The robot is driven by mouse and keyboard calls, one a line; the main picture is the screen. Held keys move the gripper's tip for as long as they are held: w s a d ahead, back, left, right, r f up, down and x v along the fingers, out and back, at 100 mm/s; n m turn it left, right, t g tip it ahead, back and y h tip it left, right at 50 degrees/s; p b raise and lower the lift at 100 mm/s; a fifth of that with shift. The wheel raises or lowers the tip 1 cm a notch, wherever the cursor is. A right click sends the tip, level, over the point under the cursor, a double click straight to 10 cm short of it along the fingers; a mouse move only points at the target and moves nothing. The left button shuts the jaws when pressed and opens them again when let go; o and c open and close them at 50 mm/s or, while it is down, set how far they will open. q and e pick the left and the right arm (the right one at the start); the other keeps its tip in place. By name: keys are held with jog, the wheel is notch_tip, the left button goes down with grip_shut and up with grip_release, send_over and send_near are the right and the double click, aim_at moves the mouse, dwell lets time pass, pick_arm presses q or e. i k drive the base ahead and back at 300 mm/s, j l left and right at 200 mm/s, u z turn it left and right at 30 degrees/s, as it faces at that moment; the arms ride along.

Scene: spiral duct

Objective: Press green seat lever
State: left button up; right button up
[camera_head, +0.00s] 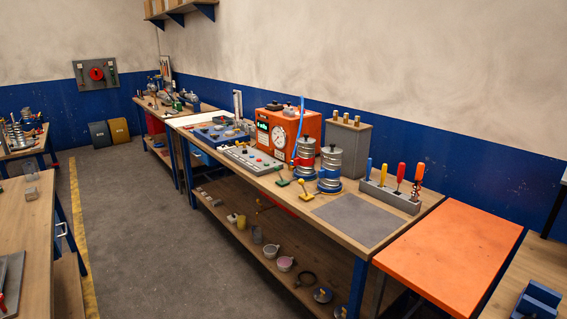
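A small green lever (282,182) lies low at the front edge of the long wooden workbench, in front of two ribbed silver cylinders. A yellow lever (306,196) sits just to its right. The left cylinder (306,155) has a red and blue part at its base, and the right cylinder (330,166) stands on a blue base. The green lever is too small to tell its exact tilt or what it joins. Neither of my grippers shows in the head view.
An orange box with a gauge (290,128) and a grey button panel (252,159) stand left of the cylinders. A tool rack (390,194) and a bare grey mat (358,220) are to the right. The floor (150,220) before the bench is clear.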

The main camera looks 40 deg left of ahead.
aim_at(276, 168)
jog(key=i+u, duration=0.2)
jog(key=u, duration=0.2)
jog(key=i+l+u, duration=0.1)
jog(key=i+u, duration=0.25)
jog(key=i+l+u, duration=0.1)
jog(key=u, duration=0.3)
jog(key=i+l+u, duration=0.15)
jog(key=u, duration=0.2)
jog(key=i+j, duration=0.4)
jog(key=i+j+u, duration=0.15)
jog(key=i+j, duration=0.25)
jog(key=i, duration=0.15)
jog(key=i+j, duration=0.35)
jog(key=i, duration=0.15)
jog(key=i+j+u, duration=0.1)
jog(key=i+j, duration=0.25)
jog(key=i, duration=0.1)
